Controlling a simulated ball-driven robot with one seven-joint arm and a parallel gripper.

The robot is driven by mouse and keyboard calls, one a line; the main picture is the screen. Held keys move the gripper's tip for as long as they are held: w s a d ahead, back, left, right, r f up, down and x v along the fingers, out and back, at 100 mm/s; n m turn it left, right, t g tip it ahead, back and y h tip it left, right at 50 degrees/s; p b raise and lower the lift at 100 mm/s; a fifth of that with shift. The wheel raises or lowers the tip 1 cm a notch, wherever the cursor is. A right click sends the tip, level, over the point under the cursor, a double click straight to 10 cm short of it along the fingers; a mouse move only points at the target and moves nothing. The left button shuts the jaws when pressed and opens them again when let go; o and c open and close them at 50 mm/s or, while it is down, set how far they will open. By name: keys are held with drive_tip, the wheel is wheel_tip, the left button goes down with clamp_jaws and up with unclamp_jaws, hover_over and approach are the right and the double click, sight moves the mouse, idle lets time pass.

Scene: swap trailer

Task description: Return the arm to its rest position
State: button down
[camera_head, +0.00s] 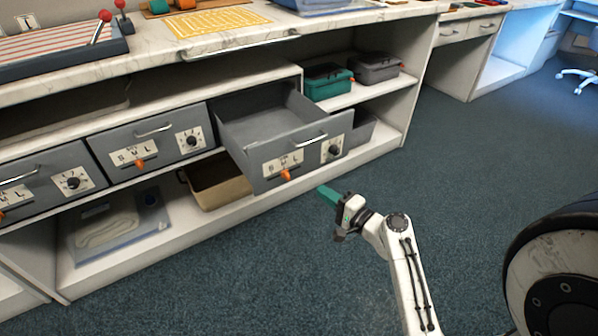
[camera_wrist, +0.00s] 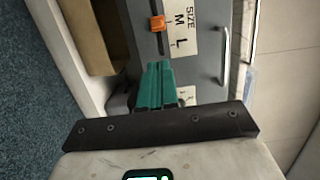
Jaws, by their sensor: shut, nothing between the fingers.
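My gripper (camera_head: 328,194) has green fingers and hangs in front of the cabinet, just below and to the right of the open grey drawer (camera_head: 262,174). In the wrist view my gripper (camera_wrist: 155,68) has its fingers together with nothing between them. The drawer front (camera_wrist: 205,75) lies beyond the fingertips there, with its orange slider (camera_wrist: 157,23) and size label. My white arm (camera_head: 402,265) reaches up from the bottom of the head view. Whether the fingers touch the drawer cannot be told.
The drawer is pulled out and looks empty. A tan bin (camera_head: 217,187) stands on the shelf beneath it. Green (camera_head: 328,82) and grey (camera_head: 375,68) boxes sit on the shelf to the right. The carpet (camera_head: 470,150) right of the cabinet is clear.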

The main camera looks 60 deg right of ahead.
idle(0.3)
drive_tip(key=w+a+f+n+g+y, duration=0.2)
drive_tip(key=a+f+n+y, duration=0.15)
drive_tip(key=a+n, duration=0.4)
drive_tip(key=w+a+f+n+g+y, duration=0.25)
drive_tip(key=a+n+y, duration=0.2)
drive_tip(key=a, duration=0.55)
drive_tip(key=s+a+f+n+g, duration=0.3)
drive_tip(key=s+a+n+g, duration=0.5)
drive_tip(key=s+a+g, duration=0.2)
drive_tip(key=s+r+h+p, duration=0.1)
drive_tip(key=s+r+p, duration=0.1)
drive_tip(key=r+p, duration=1.3)
drive_tip(key=s+r+n+g+h+p, duration=0.1)
drive_tip(key=s+r+p, duration=0.1)
drive_tip(key=r+p, duration=1.3)
wheel_tip(320, 180, up, 2)
drive_tip(key=shift+r+n, duration=0.1)
drive_tip(key=shift+n, duration=0.2)
drive_tip(key=shift+s+a+g, duration=0.1)
drive_tip(key=shift+g, duration=0.15)
idle(0.7)
